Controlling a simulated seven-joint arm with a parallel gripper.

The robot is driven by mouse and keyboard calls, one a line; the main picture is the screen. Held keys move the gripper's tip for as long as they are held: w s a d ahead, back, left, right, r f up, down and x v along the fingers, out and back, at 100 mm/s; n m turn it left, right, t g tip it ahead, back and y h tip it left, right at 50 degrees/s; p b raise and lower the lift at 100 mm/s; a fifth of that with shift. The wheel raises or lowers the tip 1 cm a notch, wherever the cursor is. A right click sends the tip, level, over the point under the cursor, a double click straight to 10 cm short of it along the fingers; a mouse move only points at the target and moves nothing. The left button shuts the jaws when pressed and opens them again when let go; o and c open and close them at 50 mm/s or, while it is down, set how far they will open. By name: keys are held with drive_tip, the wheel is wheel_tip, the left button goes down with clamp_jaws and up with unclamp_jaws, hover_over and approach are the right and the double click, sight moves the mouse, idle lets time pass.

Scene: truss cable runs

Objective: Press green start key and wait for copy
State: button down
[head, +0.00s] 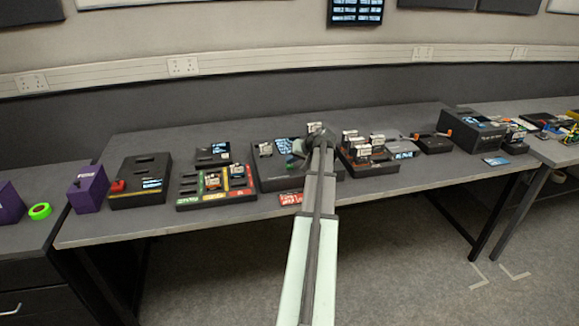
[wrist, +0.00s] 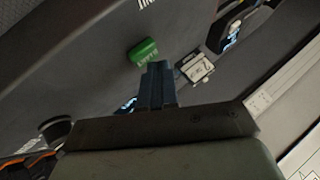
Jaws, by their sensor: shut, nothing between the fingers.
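The green start key (wrist: 143,52) is a small raised green block with lettering, set in a dark panel (wrist: 90,60) in the wrist view. My gripper (wrist: 158,70) is shut and empty, with its fingertips close beside the green key. I cannot tell whether the fingertips touch it. In the head view my gripper (head: 318,136) is over the black machine (head: 268,180) in the middle of the table. A small lit display (wrist: 128,106) is partly hidden behind the fingers.
A pale card-like piece (wrist: 196,67) sits right of the fingers in the wrist view. A tray of upright pieces (head: 368,160) stands right of my arm, and a colour-marked tray (head: 216,200) stands left. A red label (head: 290,199) lies at the table's front edge.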

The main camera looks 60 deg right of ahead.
sight(291, 166)
drive_tip(key=shift+f, duration=0.5)
idle(0.5)
drive_tip(key=shift+r, duration=0.95)
drive_tip(key=shift+r, duration=2.5)
